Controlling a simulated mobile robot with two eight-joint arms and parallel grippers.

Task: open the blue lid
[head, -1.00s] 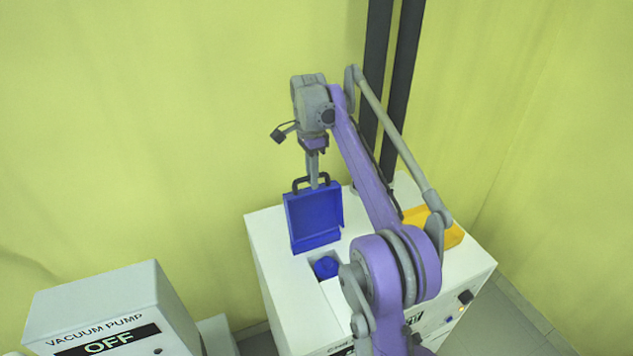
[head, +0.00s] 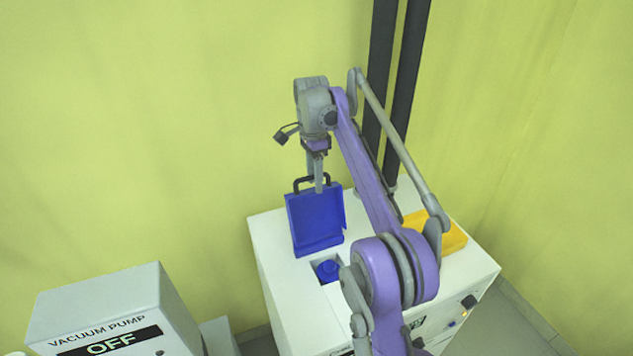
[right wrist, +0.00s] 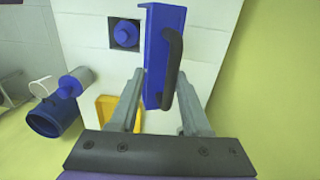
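The blue lid (head: 317,222) stands raised, nearly upright, on the white cabinet, and its dark handle (head: 311,181) is at its top edge. Beside it, the square opening in the cabinet top is uncovered and shows a blue round cap (head: 327,269). My right gripper (head: 315,182) is at the handle. In the right wrist view, the fingers of this gripper (right wrist: 160,76) are spread apart, with the lid (right wrist: 158,48) and handle (right wrist: 173,62) between them and gaps at the sides. My left gripper is not in view.
A yellow lid or tray (head: 438,235) lies on the right part of the white cabinet (head: 275,245), behind my right arm. A vacuum pump box (head: 100,300) reading OFF stands at lower left. Dark posts rise behind the cabinet. Yellow curtains surround the area.

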